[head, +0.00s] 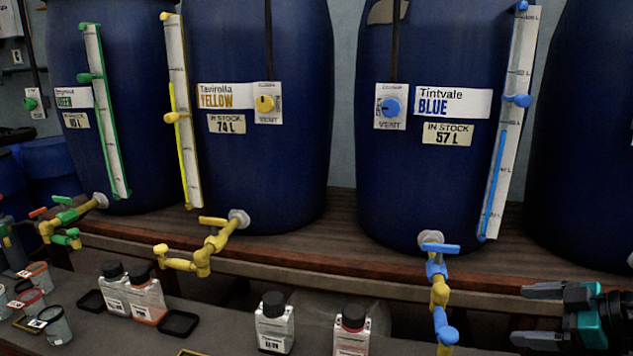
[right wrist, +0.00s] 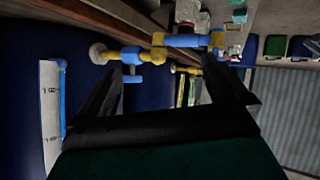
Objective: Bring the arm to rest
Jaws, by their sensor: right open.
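My right gripper (head: 533,315) is at the lower right of the head view, its two grey fingers pointing left and spread apart. Nothing is between them. The blue vat's tap (head: 436,268), with blue and yellow parts, is to the left of the fingers and apart from them in that view. In the right wrist view the open fingers (right wrist: 178,88) frame the lower middle, with the blue and yellow tap (right wrist: 130,55) beyond them. My left gripper is not seen.
Large vats stand on a wooden shelf: one green-labelled, the yellow vat (head: 258,160), the blue vat (head: 430,185) and a dark one at right. The yellow tap (head: 204,256) juts forward. Capped bottles (head: 274,325) and small cups (head: 52,325) stand on the lower counter.

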